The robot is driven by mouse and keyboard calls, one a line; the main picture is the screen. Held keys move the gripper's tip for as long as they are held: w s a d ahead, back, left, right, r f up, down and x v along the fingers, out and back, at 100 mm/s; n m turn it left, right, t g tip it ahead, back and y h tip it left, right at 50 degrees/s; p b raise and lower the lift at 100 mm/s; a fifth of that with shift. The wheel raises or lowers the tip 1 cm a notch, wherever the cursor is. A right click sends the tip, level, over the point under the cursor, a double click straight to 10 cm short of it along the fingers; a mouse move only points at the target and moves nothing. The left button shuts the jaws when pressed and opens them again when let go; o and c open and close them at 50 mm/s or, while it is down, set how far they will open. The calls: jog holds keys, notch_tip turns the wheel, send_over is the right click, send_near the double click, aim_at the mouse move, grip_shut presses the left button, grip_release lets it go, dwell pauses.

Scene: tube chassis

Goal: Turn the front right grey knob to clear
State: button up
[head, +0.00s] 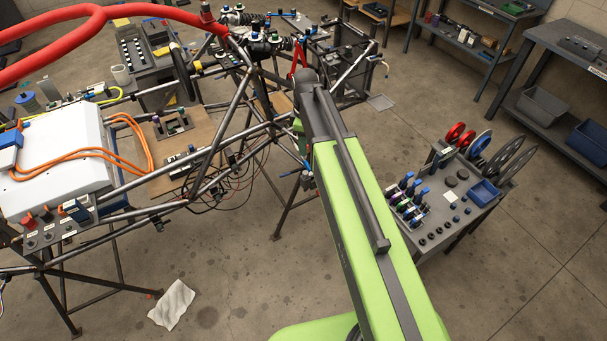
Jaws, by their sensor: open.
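The front control panel (52,238) sits on the tube chassis at lower left. It carries red and blue switches and a row of small dark grey knobs (48,236) with white labels. The labels are too small to read, and I cannot tell how any knob is turned. I cannot pick out with certainty which knob is the front right one. My green arm reaches from the bottom right up to the middle of the chassis. I cannot make out my gripper; the arm's far end hides that area.
The tube chassis (125,180) has red padded upper bars (55,45). A cart (455,215) with reels and a blue bin (484,191) stands right of my arm. A white cloth (173,304) lies on the floor. Shelves (470,40) line the back. Floor at lower right is clear.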

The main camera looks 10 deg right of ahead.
aim_at(305, 173)
notch_tip(305, 173, down, 14)
jog(key=b, duration=1.3)
jog(key=shift+f, duration=0.2)
jog(key=shift+r, duration=0.1)
